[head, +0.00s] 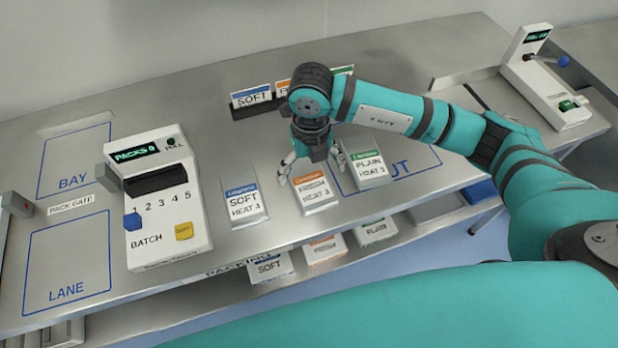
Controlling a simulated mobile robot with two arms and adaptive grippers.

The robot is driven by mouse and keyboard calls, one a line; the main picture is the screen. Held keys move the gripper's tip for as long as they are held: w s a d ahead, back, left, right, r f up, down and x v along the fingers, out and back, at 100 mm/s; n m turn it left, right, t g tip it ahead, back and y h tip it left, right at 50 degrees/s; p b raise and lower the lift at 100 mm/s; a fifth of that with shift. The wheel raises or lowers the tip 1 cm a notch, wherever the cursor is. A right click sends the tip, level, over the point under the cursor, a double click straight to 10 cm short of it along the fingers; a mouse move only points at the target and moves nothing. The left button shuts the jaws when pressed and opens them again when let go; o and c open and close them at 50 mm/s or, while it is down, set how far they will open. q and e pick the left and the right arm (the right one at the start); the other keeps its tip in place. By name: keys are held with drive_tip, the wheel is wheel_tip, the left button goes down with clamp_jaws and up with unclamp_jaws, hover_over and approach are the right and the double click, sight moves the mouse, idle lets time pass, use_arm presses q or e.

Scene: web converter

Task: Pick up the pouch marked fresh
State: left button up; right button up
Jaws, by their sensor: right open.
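A white pouch with an orange band (316,198) lies on the steel table; its main word is too small and partly covered to read, with "HEAT" below it. My right gripper (316,172) is open just above and behind this pouch, its fingers pointing down and spread. It appears empty. To the left lies a blue-banded pouch marked SOFT (242,206). To the right lies a green-banded pouch marked PLAIN (368,171). My left gripper is not in view.
A holder of label cards (252,97) stands behind my right arm. A white batch machine (158,200) stands to the left, beside the BAY and LANE outlines. A lever unit (540,85) is at far right. Several similar packs lie on the lower shelf (190,300).

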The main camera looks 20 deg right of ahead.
sight(309, 180)
drive_tip(key=f+p, duration=0.1)
drive_tip(key=f, duration=0.1)
drive_tip(key=w+f+p, duration=0.1)
drive_tip(key=f, duration=0.1)
drive_tip(key=shift+f, duration=0.6)
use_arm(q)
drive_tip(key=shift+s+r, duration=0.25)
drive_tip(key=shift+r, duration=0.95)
use_arm(e)
drive_tip(key=c, duration=1.1)
